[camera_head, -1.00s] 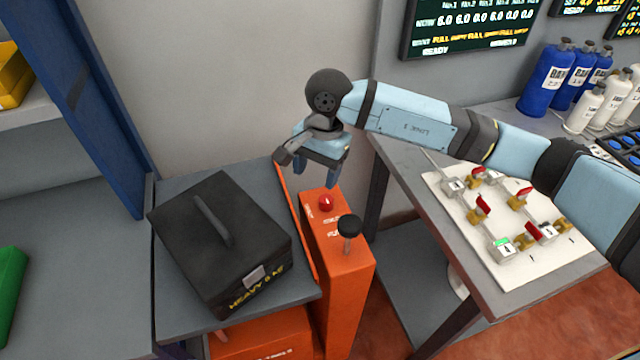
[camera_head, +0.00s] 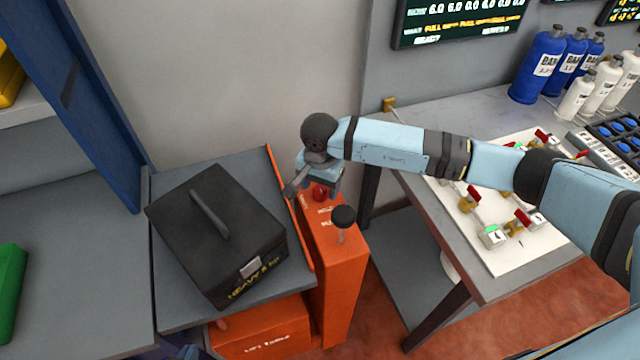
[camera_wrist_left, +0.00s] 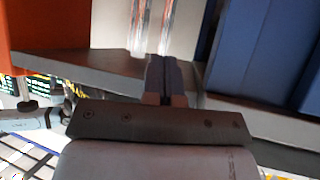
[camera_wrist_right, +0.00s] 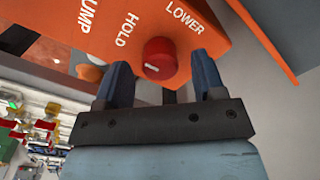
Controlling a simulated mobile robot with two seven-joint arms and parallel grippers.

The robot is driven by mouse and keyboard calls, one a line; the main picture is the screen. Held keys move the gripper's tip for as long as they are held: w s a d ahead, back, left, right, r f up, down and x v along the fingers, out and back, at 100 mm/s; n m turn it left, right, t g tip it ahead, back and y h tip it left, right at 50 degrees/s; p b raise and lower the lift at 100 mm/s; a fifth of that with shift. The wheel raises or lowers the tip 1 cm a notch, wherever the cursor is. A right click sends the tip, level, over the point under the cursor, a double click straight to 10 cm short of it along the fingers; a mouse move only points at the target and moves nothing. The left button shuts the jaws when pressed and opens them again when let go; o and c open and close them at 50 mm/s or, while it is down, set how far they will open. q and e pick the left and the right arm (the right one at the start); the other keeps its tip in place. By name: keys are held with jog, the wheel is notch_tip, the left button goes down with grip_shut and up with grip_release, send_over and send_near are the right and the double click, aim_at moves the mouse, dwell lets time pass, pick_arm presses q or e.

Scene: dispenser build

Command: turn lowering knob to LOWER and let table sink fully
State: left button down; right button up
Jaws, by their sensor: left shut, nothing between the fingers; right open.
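The red lowering knob (camera_head: 319,194) sits on top of the orange post (camera_head: 338,270). In the right wrist view the knob (camera_wrist_right: 158,58) lies by the printed words HOLD and LOWER; I cannot tell which its white mark points to. My right gripper (camera_wrist_right: 163,78) is open, its fingers on either side of the knob; I cannot tell whether they touch it. In the head view the right gripper (camera_head: 318,182) partly covers the knob. The grey lift table (camera_head: 178,310) stands raised over its orange base (camera_head: 262,335). My left gripper (camera_wrist_left: 162,72) is shut and empty, away from the knob.
A black heavy case (camera_head: 215,235) rests on the lift table. A black-topped pump lever (camera_head: 343,216) rises from the post near the knob. A workbench (camera_head: 440,220) with a valve board (camera_head: 510,255) stands to the right. A grey shelf surface (camera_head: 75,260) lies left of the lift table.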

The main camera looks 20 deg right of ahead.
jog(key=shift+f, duration=0.4)
jog(key=c, duration=0.9)
